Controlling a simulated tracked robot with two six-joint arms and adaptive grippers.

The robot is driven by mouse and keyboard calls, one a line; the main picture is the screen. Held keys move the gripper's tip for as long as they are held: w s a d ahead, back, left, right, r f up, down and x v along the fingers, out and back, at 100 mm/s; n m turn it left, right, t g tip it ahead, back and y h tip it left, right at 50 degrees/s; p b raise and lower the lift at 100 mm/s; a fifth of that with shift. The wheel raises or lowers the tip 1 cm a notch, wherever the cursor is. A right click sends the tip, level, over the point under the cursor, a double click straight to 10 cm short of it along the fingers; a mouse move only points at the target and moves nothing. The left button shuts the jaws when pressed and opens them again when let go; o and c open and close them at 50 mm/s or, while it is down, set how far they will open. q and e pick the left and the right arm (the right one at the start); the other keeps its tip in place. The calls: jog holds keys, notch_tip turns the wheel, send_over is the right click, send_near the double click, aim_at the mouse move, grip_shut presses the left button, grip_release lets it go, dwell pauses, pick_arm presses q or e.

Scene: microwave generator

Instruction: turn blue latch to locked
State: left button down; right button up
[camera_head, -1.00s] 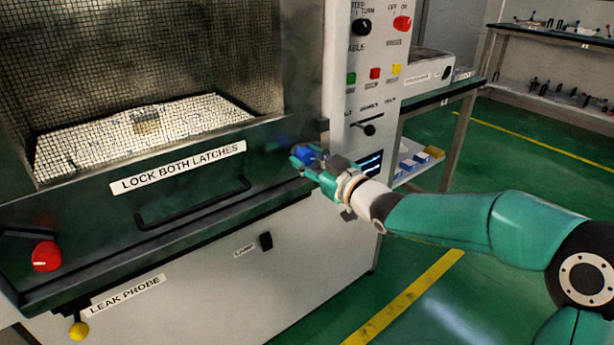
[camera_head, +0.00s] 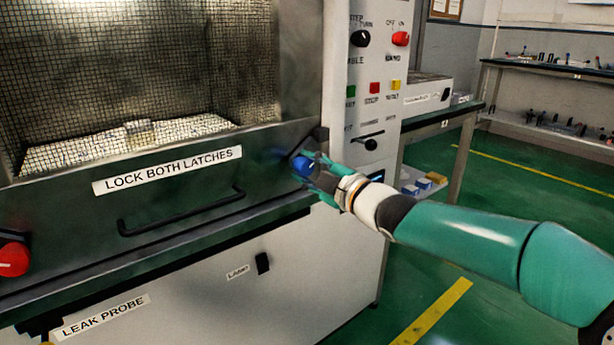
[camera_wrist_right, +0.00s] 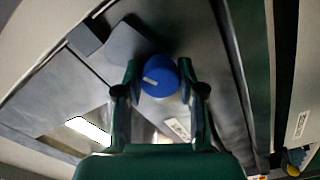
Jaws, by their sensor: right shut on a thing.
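The blue latch knob (camera_head: 302,165) is at the right end of the door panel (camera_head: 215,195) in the head view. In the right wrist view the blue knob (camera_wrist_right: 160,77) sits between the two fingers, with a pale mark on its face. My right gripper (camera_head: 315,172) is shut on it; the fingers also show in the wrist view (camera_wrist_right: 160,90). A dark latch plate (camera_wrist_right: 135,42) lies beside the knob. The red latch knob (camera_head: 12,258) is at the left end of the door. My left gripper is not in view.
A black door handle (camera_head: 182,212) runs below the "LOCK BOTH LATCHES" label (camera_head: 168,170). The control panel (camera_head: 375,75) with a black lever (camera_head: 370,143) rises right of the knob. A side table (camera_head: 440,113) stands beyond it. Green floor is open at the right.

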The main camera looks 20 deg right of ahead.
jog(key=shift+a+f+n, duration=0.15)
jog(key=shift+f+n, duration=0.05)
jog(key=shift+n, duration=0.1)
jog(key=o, duration=1.1)
jog(key=shift+o, duration=0.2)
jog(key=shift+r, duration=0.1)
jog(key=shift+s, duration=0.1)
jog(key=shift+s, duration=0.1)
jog(key=v, duration=1.1)
jog(key=shift+s+d, duration=0.2)
jog(key=shift+s, duration=0.15)
